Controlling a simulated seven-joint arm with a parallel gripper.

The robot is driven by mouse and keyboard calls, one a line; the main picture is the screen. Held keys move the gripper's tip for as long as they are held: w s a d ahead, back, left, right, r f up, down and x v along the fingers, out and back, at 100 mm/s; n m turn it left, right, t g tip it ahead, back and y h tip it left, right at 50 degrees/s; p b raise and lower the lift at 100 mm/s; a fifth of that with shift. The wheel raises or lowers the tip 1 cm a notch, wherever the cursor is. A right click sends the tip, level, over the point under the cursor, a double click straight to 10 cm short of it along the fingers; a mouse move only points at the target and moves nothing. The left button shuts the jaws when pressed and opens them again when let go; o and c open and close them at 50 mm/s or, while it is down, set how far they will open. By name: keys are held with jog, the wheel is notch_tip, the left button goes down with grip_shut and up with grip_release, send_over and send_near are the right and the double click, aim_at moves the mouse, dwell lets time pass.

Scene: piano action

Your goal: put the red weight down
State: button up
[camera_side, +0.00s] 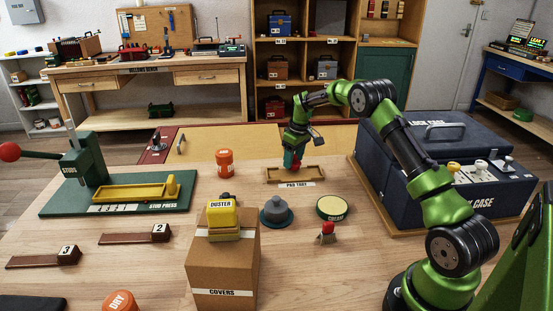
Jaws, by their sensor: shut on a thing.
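My gripper (293,158) points down over the pad tray (310,181), a shallow wooden tray with a label on its front. The gripper is shut on a small red thing (287,159), which looks like the red weight. Green fingers hide part of it. The held thing is just above or at the tray's back left; I cannot tell whether it touches the tray. A separate small red-topped piece (327,228) stands on the table in front of the tray.
A round green-rimmed tin (332,207) and a grey domed piece (276,212) stand in front of the tray. A covers box (222,270) bears a yellow duster. An orange jar (224,161) stands left, a dark blue case (450,180) right. The green stud press (85,170) is far left.

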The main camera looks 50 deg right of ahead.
jog(key=shift+f, duration=0.5)
jog(key=shift+f, duration=0.1)
jog(key=o, duration=1.3)
jog(key=shift+f, duration=0.1)
